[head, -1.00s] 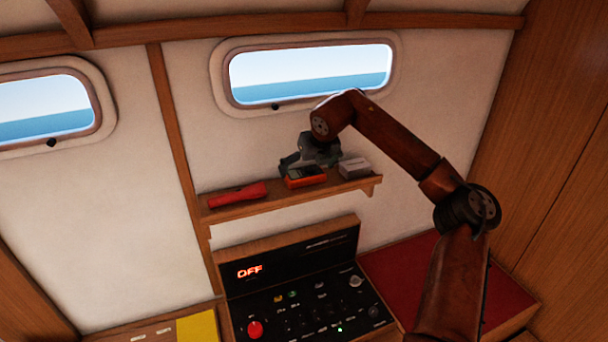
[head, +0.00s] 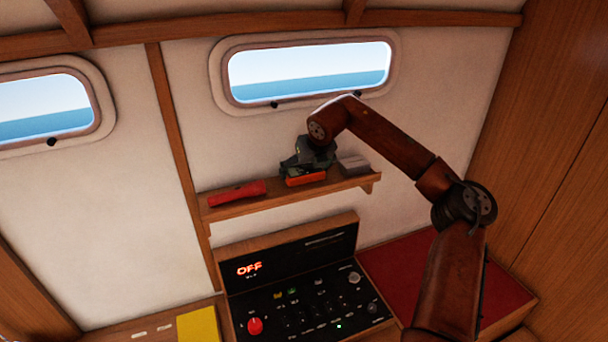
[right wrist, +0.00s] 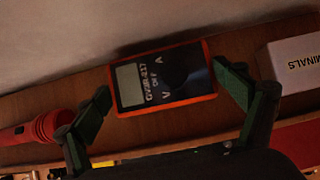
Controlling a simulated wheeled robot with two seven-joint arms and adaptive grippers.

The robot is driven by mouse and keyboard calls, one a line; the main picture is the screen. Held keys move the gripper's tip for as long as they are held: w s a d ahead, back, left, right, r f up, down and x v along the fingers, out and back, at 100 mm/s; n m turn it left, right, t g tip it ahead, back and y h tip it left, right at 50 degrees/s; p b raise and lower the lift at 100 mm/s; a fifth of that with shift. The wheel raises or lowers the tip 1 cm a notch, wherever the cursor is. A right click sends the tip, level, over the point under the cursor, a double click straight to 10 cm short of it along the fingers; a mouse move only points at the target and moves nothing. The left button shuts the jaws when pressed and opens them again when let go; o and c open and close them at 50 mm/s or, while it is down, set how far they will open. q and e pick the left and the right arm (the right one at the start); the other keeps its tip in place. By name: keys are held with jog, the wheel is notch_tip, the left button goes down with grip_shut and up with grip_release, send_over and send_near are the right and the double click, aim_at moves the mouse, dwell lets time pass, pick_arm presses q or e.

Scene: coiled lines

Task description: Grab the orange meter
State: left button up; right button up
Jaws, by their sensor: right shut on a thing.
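The orange meter (head: 305,181) with a dark face is on the wooden shelf. In the right wrist view the meter (right wrist: 163,78) shows its grey display, dial and lettering. My right gripper (head: 306,173) has come down over it from above and is shut on it, one green-padded finger at each short end. In the head view the gripper hides most of the meter's top. I cannot tell whether the meter still rests on the shelf. My left gripper is not in view.
On the shelf (head: 222,211), a red flashlight (head: 237,194) lies left of the meter and a pale box (head: 354,165) stands close on its right. Below are a black control panel (head: 300,298) reading OFF, a yellow item (head: 198,325) and a red surface (head: 400,262).

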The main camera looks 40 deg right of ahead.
jog(key=shift+c, duration=1)
jog(key=shift+r, duration=0.1)
